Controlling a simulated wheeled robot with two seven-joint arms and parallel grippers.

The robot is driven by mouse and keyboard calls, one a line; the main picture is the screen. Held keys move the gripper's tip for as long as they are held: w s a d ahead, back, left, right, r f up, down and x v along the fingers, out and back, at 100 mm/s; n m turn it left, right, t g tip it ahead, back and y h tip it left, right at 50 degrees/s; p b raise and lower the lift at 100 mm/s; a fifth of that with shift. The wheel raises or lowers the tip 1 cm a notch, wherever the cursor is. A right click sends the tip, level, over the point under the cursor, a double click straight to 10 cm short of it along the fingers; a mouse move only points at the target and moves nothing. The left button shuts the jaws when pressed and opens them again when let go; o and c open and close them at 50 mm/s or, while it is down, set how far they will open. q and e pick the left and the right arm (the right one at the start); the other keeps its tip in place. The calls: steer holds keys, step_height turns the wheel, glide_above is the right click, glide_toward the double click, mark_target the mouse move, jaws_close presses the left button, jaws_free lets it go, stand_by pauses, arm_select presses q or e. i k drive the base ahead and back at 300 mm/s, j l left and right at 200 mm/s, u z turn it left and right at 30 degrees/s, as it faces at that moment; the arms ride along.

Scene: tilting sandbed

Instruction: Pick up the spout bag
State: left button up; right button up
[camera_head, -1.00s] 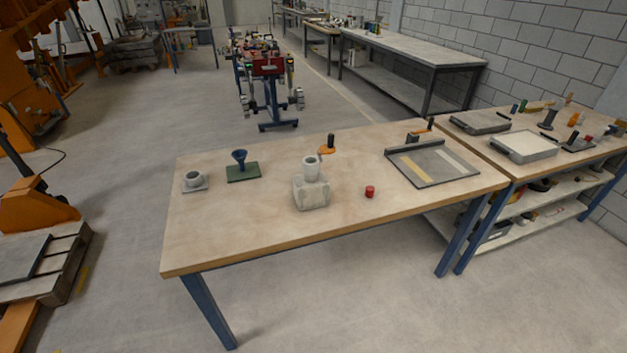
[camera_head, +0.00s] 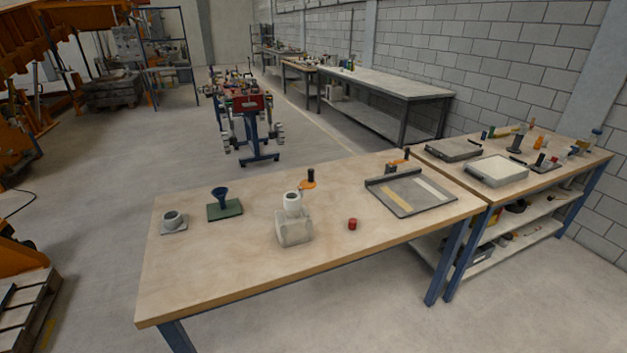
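The spout bag (camera_head: 294,228) is a small pale grey, blocky bag standing upright near the middle of the wooden table (camera_head: 240,270). Its round, whitish spout (camera_head: 292,201) points up from its top. A small red cap-like piece (camera_head: 352,224) lies on the table to the right of the bag, apart from it. Neither of my grippers shows in the head view, so nothing of mine is seen touching the bag.
A grey tray (camera_head: 411,194) lies right. The table's front is clear.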

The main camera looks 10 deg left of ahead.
mark_target(294, 225)
steer(key=i+l+u, duration=0.2)
steer(key=i, duration=0.3)
steer(key=i+l+u, duration=0.2)
steer(key=i, duration=0.3)
steer(key=i+l+u, duration=0.2)
steer(key=i, duration=0.25)
steer(key=k+u, duration=0.2)
steer(key=u, duration=0.45)
steer(key=k+j, duration=0.25)
steer(key=i+l, duration=0.4)
